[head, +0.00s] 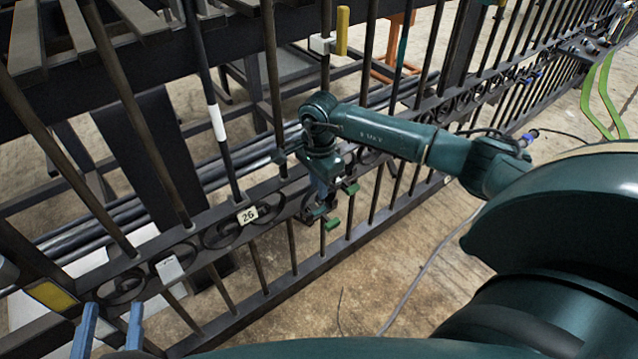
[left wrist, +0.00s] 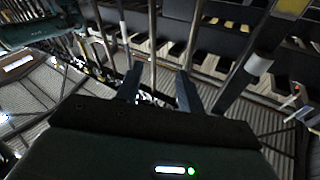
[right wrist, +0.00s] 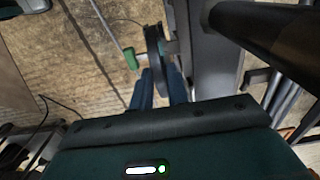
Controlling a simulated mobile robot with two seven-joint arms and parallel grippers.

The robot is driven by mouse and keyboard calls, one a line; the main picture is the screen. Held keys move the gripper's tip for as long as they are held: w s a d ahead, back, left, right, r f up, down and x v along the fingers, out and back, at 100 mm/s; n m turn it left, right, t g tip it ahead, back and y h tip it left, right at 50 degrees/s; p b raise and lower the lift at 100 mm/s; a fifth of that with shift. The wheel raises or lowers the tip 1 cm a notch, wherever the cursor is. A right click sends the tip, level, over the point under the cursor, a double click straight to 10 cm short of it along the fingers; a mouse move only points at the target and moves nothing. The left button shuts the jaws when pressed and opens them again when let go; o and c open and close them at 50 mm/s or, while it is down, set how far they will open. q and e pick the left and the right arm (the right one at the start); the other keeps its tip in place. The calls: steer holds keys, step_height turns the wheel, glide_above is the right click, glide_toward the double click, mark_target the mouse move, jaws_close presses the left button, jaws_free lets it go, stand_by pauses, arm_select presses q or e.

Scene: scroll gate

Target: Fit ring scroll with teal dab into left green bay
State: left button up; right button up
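The dark ring scroll (right wrist: 153,45) shows edge-on in the right wrist view, its lower edge between the two blue fingers of my right gripper (right wrist: 160,88). My right gripper seems shut on it. In the head view this gripper (head: 320,188) is at the gate's scroll band, and the ring (head: 309,206) is partly hidden there. I cannot make out a teal dab. Green tabs (head: 350,187) (head: 332,224) stand close to the right gripper; another view shows one green tab (right wrist: 130,58) beside the ring. My left gripper (head: 108,328) is open and empty at the lower left.
The dark gate (head: 290,250) with upright bars runs diagonally across the head view. A number 26 tag (head: 247,215) and a yellow plate (head: 52,295) are on it. A yellow block (head: 342,30) sits on a bar. Open floor (head: 400,270) lies in front.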

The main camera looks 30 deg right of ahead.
arm_select(q)
steer(key=shift+f, duration=0.15)
arm_select(e)
steer(key=o, duration=0.4)
step_height(320, 180, up, 2)
steer(key=shift+r+p, duration=0.2)
steer(key=shift+p, duration=0.4)
arm_select(q)
steer(key=r+p, duration=0.1)
steer(key=p, duration=0.2)
steer(key=shift+a+r+g+y, duration=0.1)
steer(key=shift+a+g+y, duration=0.1)
steer(key=shift+g+y, duration=0.2)
arm_select(e)
step_height(320, 180, up, 11)
steer(key=shift+f, duration=0.15)
arm_select(q)
steer(key=shift+a, duration=0.1)
